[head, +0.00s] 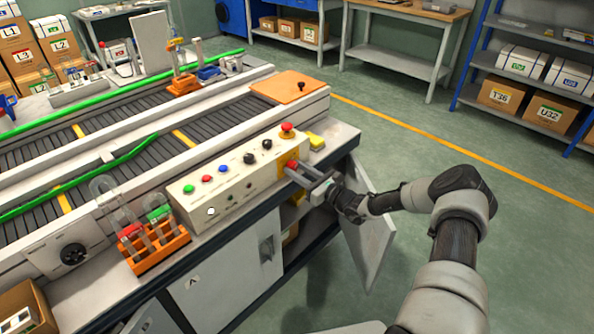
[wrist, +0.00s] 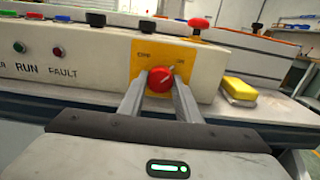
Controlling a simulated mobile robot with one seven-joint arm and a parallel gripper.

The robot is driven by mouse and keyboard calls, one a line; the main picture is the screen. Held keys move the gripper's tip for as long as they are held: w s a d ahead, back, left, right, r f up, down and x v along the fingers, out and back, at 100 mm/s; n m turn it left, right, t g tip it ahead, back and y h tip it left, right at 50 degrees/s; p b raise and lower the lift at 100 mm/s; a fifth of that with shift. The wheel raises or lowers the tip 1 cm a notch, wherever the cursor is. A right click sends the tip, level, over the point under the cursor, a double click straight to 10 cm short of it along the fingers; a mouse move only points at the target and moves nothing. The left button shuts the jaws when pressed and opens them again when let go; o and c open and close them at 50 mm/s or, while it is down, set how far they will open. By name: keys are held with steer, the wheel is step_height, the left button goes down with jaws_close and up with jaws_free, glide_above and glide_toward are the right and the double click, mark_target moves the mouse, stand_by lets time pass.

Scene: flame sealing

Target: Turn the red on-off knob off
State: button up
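The red on-off knob (wrist: 160,79) sits on a yellow plate (wrist: 140,60) at the right end of the control panel. Its pale pointer line tilts up and right, toward the ON label; the OFF label is at upper left. My gripper (wrist: 160,84) has one finger on each side of the knob, with the fingertips close to the plate. Whether the fingers press on the knob or leave a small gap cannot be told. In the head view my gripper (head: 294,172) reaches the panel from the right and partly hides the knob.
A red emergency button (head: 287,130) stands just above the knob on the panel (head: 225,185), which also carries several coloured buttons. A yellow block (wrist: 240,91) lies to the right. Below, a cabinet door (head: 370,225) hangs open near my arm. An orange tube rack (head: 155,250) stands left.

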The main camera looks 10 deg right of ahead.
steer(key=shift+c, duration=0.7)
steer(key=shift+n, duration=0.4)
steer(key=n, duration=0.3)
steer(key=shift+n+p, duration=0.3)
steer(key=shift+n, duration=0.1)
steer(key=n, duration=0.4)
steer(key=shift+d+n+p, duration=0.1)
steer(key=shift+n+p, duration=0.2)
steer(key=shift+p, duration=0.05)
steer(key=n, duration=0.4)
steer(key=shift+r+p, duration=0.1)
steer(key=shift+p, duration=0.3)
steer(key=n+p, duration=0.1)
steer(key=n, duration=0.3)
steer(key=shift+n, duration=0.3)
steer(key=o, duration=1.1)
steer(key=shift+d, duration=0.1)
